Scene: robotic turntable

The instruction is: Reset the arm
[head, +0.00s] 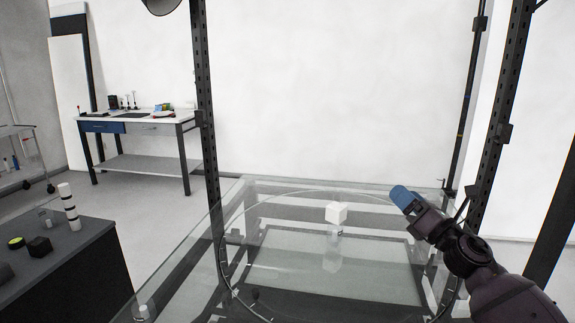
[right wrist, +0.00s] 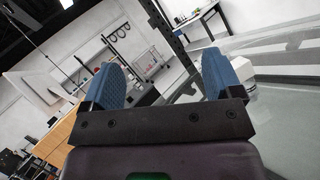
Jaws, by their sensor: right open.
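My right gripper (head: 402,197) is raised over the right side of the glass turntable table (head: 180,268) in the head view, with its blue fingers pointing up and left. In the right wrist view its two blue fingers (right wrist: 160,82) stand wide apart with nothing between them. A white cube (head: 336,213) sits on the glass to the left of the gripper, well apart from it. Part of the cube seems to show behind the right finger in the right wrist view, but I cannot be sure. My left gripper is not in view.
Dark upright posts (head: 207,110) frame the glass table on both sides. A dark counter (head: 85,258) at the left holds a striped stack (head: 68,206) and several small blocks. A workbench (head: 150,123) stands by the back wall. The glass around the cube is mostly clear.

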